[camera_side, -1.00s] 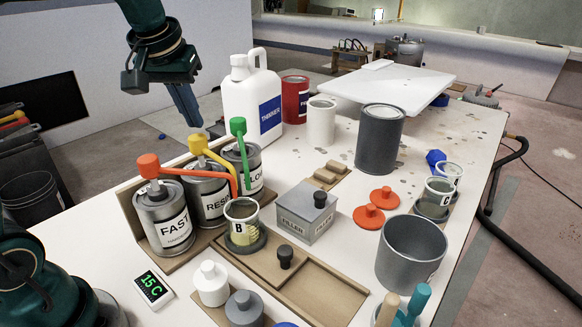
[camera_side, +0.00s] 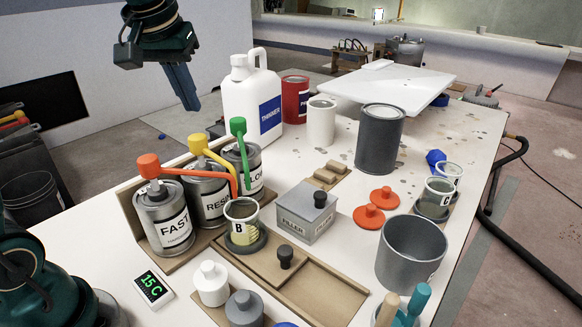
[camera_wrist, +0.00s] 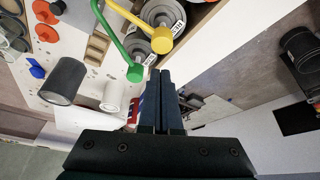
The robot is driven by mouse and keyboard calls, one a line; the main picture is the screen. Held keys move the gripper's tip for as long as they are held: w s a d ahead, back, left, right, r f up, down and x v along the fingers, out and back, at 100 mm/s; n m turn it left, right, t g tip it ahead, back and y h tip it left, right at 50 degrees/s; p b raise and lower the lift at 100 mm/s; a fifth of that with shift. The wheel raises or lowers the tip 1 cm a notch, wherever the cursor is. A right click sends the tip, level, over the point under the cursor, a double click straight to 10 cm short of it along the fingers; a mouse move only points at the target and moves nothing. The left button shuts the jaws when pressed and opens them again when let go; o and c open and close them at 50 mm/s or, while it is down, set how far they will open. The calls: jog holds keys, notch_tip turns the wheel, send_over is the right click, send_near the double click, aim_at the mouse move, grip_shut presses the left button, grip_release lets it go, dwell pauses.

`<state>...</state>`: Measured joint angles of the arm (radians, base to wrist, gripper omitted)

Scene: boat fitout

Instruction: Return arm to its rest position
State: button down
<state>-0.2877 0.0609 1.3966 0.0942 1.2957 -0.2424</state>
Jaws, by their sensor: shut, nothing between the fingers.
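My gripper (camera_side: 183,88) hangs at the upper left of the side view, in the air left of the white thinner jug (camera_side: 252,97). Its fingers are together with nothing between them. In the wrist view my gripper (camera_wrist: 163,78) points away from the camera, its two dark fingers side by side. It is above and behind the pump cans, touching nothing that I can see.
The cans with orange (camera_side: 149,166), yellow (camera_side: 198,145) and green (camera_side: 238,127) pump handles stand in a wooden tray. A dark grey can (camera_side: 379,138), a red can (camera_side: 295,98) and cup B (camera_side: 242,222) stand on the white table (camera_side: 455,150).

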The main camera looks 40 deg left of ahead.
jog(key=s+d+f+m+h, duration=0.1)
jog(key=s+d+f+m, duration=0.2)
jog(key=s, duration=0.4)
jog(key=s+d+f+m+t+h, duration=0.1)
jog(key=s+d+f+m, duration=0.2)
jog(key=s+d+f, duration=0.2)
jog(key=s+d, duration=0.2)
jog(key=shift+s+d+f+t, duration=0.15)
jog(key=shift+d+f+t, duration=0.15)
jog(key=shift+d+f, duration=0.1)
